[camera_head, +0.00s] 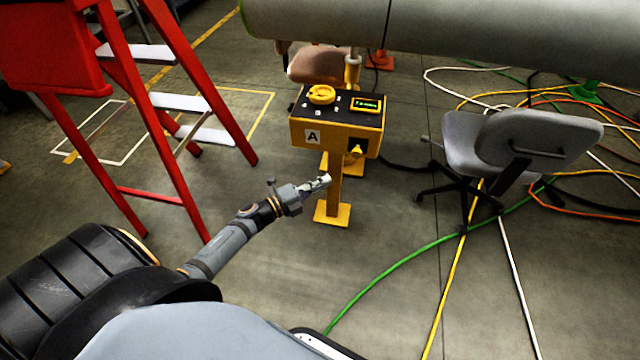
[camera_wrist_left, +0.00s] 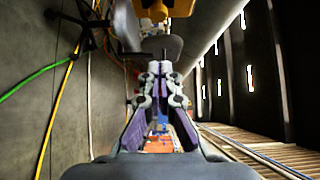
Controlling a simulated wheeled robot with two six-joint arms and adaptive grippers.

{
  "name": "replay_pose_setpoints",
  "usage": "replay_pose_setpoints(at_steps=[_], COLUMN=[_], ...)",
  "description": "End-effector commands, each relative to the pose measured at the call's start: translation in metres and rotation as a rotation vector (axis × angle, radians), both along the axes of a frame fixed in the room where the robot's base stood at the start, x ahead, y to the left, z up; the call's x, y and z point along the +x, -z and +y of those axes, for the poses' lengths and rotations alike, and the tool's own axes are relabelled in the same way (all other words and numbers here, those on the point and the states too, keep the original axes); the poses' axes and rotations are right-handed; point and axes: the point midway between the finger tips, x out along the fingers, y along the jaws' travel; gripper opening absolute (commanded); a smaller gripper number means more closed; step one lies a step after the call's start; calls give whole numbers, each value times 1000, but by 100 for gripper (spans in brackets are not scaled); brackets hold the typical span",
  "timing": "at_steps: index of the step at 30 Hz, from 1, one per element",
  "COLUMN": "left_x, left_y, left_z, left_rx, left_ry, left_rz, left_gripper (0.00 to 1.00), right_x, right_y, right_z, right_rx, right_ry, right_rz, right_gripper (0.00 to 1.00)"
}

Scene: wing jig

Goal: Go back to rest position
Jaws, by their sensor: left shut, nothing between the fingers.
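My left gripper (camera_head: 318,185) is at the end of my left arm in the head view, in front of and below the yellow control box (camera_head: 336,128). Its fingers are shut with nothing between them. In the left wrist view the fingers of my left gripper (camera_wrist_left: 160,72) come together at the tips, and part of a yellow thing (camera_wrist_left: 165,8) shows at the top. The box has a yellow knob (camera_head: 321,95), a small lit display (camera_head: 367,104) and a letter A, and stands on a yellow post. My right gripper is not in view.
A red stepladder (camera_head: 180,110) stands at the left. A grey office chair (camera_head: 510,145) stands at the right. A large grey cylindrical body (camera_head: 460,25) spans the top. Green, yellow and white cables (camera_head: 400,258) cross the floor at the right. Floor between ladder and box is clear.

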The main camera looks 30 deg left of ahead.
Motion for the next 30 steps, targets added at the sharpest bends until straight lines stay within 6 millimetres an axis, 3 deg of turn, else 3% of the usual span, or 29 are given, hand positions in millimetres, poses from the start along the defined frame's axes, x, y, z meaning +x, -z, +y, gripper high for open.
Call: replay_pose_setpoints(at_steps=[13, 16, 17, 20, 23, 24, 27, 30], left_x=[-7, -5, -4, -15, -56, -76, -126, -172], left_y=[1, 14, 23, 78, 152, 177, 225, 257], left_z=[4, 14, 21, 54, 75, 77, 71, 57], left_rx=[-3, -62, -104, -310, -539, -609, -745, -838], left_ry=[-3, -88, -143, -424, -735, -837, -1043, -1203], left_rz=[3, 65, 108, 337, 619, 717, 927, 1099], left_gripper=[0, 0, 0, 0, 0, 0, 0, 0], right_x=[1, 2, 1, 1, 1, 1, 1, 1], right_y=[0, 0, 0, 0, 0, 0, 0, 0], right_z=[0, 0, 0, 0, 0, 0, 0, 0], right_rx=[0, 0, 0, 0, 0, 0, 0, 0], right_ry=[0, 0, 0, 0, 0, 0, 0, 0], right_rz=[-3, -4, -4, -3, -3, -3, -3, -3], right_gripper=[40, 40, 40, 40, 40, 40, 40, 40])
